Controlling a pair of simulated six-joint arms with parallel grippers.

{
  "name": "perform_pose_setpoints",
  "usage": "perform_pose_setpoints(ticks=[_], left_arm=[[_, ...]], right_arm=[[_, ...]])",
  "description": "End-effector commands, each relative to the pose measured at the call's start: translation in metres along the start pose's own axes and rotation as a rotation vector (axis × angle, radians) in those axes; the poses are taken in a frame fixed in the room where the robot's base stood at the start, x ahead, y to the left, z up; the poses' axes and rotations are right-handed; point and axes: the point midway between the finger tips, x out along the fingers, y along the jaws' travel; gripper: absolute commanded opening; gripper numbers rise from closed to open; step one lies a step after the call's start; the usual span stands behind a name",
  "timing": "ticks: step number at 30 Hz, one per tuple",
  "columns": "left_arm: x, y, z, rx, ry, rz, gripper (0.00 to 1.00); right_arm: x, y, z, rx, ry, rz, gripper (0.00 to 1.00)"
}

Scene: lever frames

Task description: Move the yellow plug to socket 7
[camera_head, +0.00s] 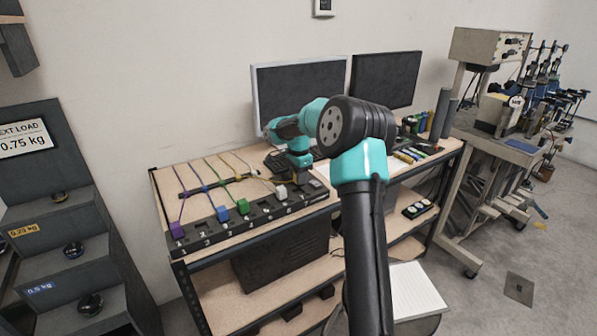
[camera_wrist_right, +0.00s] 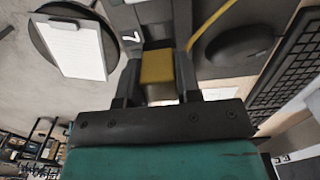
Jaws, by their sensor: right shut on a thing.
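The yellow plug (camera_wrist_right: 157,67) is between the two fingers of my right gripper (camera_wrist_right: 158,88) in the right wrist view. My right gripper is shut on it. The plug's far end meets the dark socket strip (camera_wrist_right: 150,14), beside a white 7 mark (camera_wrist_right: 131,38); I cannot tell how deep it sits. A yellow cable (camera_wrist_right: 205,25) runs off to the upper right. In the head view, my right gripper (camera_head: 302,178) is at the right end of the socket strip (camera_head: 262,214), and the plug is mostly hidden there. My left gripper is not in view.
Purple (camera_head: 177,230), blue (camera_head: 222,214), green (camera_head: 243,206) and white (camera_head: 281,192) plugs stand on the strip to the left. A dark mouse (camera_wrist_right: 238,46) and a keyboard (camera_wrist_right: 290,62) lie close by. Two monitors (camera_head: 300,85) stand behind.

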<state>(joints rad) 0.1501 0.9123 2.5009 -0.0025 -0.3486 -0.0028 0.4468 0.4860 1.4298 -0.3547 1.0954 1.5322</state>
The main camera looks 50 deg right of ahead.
Motion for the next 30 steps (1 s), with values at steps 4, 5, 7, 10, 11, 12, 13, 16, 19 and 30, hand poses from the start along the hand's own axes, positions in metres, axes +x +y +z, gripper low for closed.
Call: perform_pose_setpoints(ticks=[4,5,7,10,11,12,13,16,19,30], left_arm=[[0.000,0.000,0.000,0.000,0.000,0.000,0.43],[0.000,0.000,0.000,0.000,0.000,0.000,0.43],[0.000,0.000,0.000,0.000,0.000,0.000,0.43],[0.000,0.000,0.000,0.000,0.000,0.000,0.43],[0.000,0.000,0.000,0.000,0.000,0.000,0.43],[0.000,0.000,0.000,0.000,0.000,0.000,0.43],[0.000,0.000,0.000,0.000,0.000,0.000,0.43],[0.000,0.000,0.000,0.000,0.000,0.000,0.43],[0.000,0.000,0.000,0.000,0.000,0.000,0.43],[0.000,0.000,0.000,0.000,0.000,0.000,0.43]], right_arm=[[0.012,0.000,0.000,0.000,0.000,0.002,0.08],[0.013,0.000,0.000,0.000,0.000,0.002,0.08],[0.017,0.000,0.000,0.000,0.000,0.001,0.08],[0.021,0.000,0.000,0.000,0.000,0.001,0.08],[0.021,0.000,0.000,0.000,0.000,0.001,0.08],[0.022,0.000,0.000,0.000,0.000,0.001,0.08],[0.022,0.000,0.000,0.000,0.000,0.001,0.08],[0.022,0.000,0.000,0.000,0.000,0.001,0.08],[0.022,0.000,0.000,0.000,0.000,0.001,0.08],[0.022,0.000,0.000,0.000,0.000,0.001,0.08]])
